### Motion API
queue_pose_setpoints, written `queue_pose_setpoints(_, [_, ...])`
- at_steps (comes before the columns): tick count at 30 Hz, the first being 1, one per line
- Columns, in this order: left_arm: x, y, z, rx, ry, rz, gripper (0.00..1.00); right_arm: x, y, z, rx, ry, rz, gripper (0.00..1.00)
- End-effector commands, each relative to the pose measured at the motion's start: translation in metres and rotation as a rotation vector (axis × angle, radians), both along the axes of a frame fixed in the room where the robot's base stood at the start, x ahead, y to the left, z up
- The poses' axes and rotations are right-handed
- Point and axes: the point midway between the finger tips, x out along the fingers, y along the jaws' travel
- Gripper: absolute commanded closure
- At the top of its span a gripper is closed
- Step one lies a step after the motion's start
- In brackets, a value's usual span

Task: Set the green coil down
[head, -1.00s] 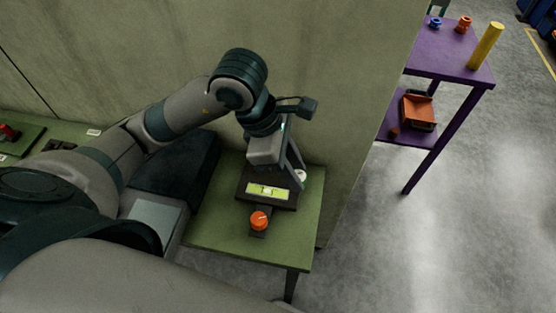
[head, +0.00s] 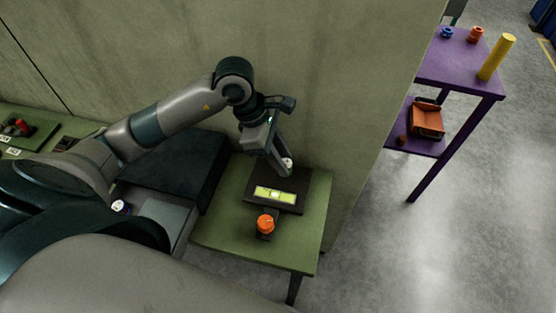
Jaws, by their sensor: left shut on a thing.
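My left gripper (head: 283,169) points down over the back of a dark device on the green table. It is shut on a small pale round thing (head: 288,162), mostly hidden by the fingers. No green shows on this thing, so I cannot tell whether it is the green coil. No other green coil is clear in view. The fingers are at or just above the device; contact is unclear. My right gripper is not in view.
The dark device (head: 298,182) has a lit yellow-green panel (head: 275,195). An orange knob-like piece (head: 265,224) stands before it. The green table (head: 225,232) is bare at its front left. A wall rises behind. A purple shelf table (head: 462,62) with small coils and a yellow cylinder (head: 497,57) stands at right.

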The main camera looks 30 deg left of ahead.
Motion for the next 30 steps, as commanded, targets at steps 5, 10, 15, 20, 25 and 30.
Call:
queue_pose_setpoints(5, [0.012, 0.016, -0.011, -0.002, 0.002, 0.001, 0.96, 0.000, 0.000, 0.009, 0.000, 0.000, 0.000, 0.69])
queue_pose_setpoints(10, [0.014, 0.019, -0.015, -0.001, -0.001, -0.002, 0.96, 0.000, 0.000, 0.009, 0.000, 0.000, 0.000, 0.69])
queue_pose_setpoints(15, [0.014, 0.019, -0.015, -0.001, -0.001, -0.002, 0.96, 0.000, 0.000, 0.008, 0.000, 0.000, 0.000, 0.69])
queue_pose_setpoints(20, [0.014, 0.019, -0.018, -0.002, 0.001, -0.001, 0.96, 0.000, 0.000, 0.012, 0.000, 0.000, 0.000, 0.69])
queue_pose_setpoints(25, [0.012, 0.019, -0.035, -0.002, 0.005, 0.000, 0.96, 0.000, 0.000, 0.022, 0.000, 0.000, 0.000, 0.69])
queue_pose_setpoints(30, [0.013, 0.019, -0.052, -0.002, 0.001, -0.001, 0.96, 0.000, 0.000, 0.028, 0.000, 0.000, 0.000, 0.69])
